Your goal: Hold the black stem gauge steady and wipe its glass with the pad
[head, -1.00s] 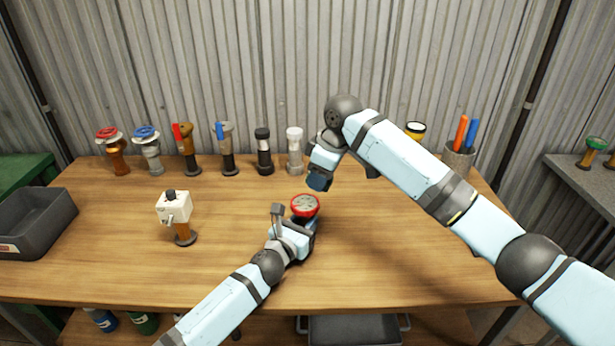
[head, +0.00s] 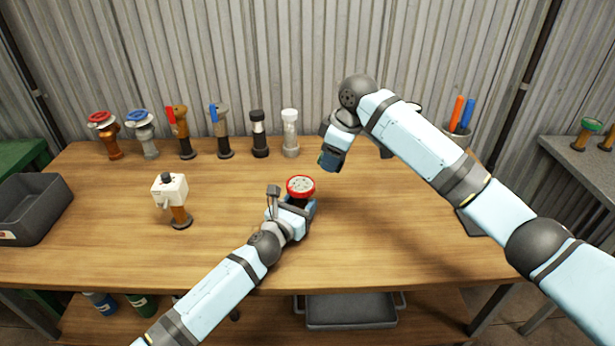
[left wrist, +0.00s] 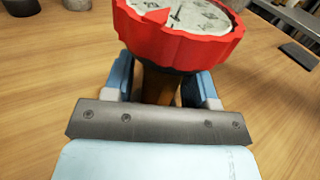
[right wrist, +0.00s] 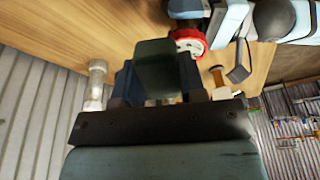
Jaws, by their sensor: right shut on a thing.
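A gauge with a red rim and a pale dial (head: 301,186) stands upright on the bench. In the left wrist view its red rim (left wrist: 185,45) sits above a black collar and a brown-looking stem (left wrist: 160,86). My left gripper (head: 296,203) has one finger on each side of that stem, with small gaps showing in the left wrist view (left wrist: 162,92); it is open. My right gripper (head: 331,160) is above and behind the gauge, apart from it. It is shut on a dark green pad (right wrist: 155,70). The gauge (right wrist: 190,42) also shows beyond the pad.
Several valves and fittings stand along the back, including a black-topped one (head: 259,135) and a white-topped one (head: 290,135). A white box on a brown stem (head: 172,190) stands left, beside a grey bin (head: 58,200). A pen cup (head: 458,137) is at the right. The bench's front is clear.

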